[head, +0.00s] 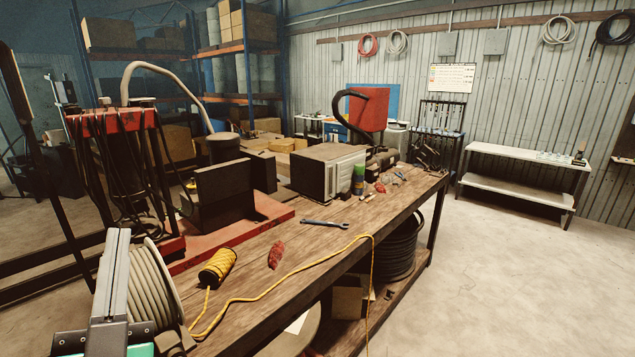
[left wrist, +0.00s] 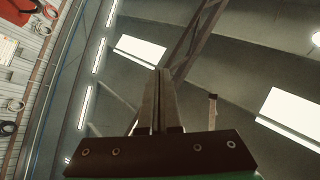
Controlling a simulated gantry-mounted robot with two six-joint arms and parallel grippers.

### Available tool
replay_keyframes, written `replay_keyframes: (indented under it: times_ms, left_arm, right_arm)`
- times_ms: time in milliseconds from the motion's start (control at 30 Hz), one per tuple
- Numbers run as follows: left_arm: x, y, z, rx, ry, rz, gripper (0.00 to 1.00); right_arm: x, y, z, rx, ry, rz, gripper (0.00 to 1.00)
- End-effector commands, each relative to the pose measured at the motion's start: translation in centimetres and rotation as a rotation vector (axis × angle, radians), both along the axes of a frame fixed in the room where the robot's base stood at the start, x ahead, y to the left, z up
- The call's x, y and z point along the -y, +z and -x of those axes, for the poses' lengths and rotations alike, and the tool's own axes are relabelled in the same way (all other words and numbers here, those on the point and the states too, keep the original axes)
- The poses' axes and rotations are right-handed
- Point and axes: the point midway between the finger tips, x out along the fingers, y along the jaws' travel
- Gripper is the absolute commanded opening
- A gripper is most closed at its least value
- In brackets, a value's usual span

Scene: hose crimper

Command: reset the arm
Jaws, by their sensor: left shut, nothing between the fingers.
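My left gripper (head: 118,236) stands upright at the lower left of the head view, in front of a grey cable reel (head: 155,290) at the near end of the workbench. Its fingers are pressed together, with nothing between them. In the left wrist view the shut fingers (left wrist: 161,76) point up toward the ceiling lights and roof beams. My right gripper shows in neither view.
The wooden workbench (head: 330,232) holds a yellow cord spool (head: 217,268), a red rag (head: 276,254), a wrench (head: 324,224) and a grey box unit (head: 328,171). A red-based machine (head: 230,235) stands left.

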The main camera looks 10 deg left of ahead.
Motion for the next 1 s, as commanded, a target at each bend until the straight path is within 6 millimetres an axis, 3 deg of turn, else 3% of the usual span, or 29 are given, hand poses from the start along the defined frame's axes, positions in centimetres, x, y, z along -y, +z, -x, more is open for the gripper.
replay_keyframes:
  times_ms: [33, 200, 267, 333, 400, 567, 800, 900, 1000]
  left_arm:
    - [1.4, 3.7, 1.2, 0.098, -0.105, 0.053, 0.0]
    - [6.5, 12.3, 5.7, 0.321, -0.522, 0.191, 0.0]
    - [8.5, 13.7, 7.1, 0.347, -0.69, 0.227, 0.0]
    - [11.2, 13.0, 7.2, 0.298, -0.877, 0.286, 0.0]
    - [11.1, 17.1, 6.7, 0.285, -0.885, 0.309, 0.0]
    - [11.1, 23.1, 6.6, 0.284, -0.88, 0.308, 0.0]
    - [11.1, 34.2, 6.6, 0.283, -0.877, 0.308, 0.0]
    - [11.0, 37.3, 6.6, 0.283, -0.877, 0.307, 0.0]
    - [11.0, 38.8, 6.6, 0.282, -0.876, 0.308, 0.0]
  right_arm:
    - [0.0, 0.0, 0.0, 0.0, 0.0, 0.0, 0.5]
    - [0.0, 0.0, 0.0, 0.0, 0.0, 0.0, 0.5]
    - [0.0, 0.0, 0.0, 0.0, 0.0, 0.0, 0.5]
    - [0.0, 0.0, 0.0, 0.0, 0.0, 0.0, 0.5]
    - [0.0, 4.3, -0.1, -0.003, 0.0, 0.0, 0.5]
    - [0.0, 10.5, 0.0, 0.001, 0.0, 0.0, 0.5]
    - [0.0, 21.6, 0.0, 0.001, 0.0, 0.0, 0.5]
    - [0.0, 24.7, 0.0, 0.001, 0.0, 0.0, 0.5]
    - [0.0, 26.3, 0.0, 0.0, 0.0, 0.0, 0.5]
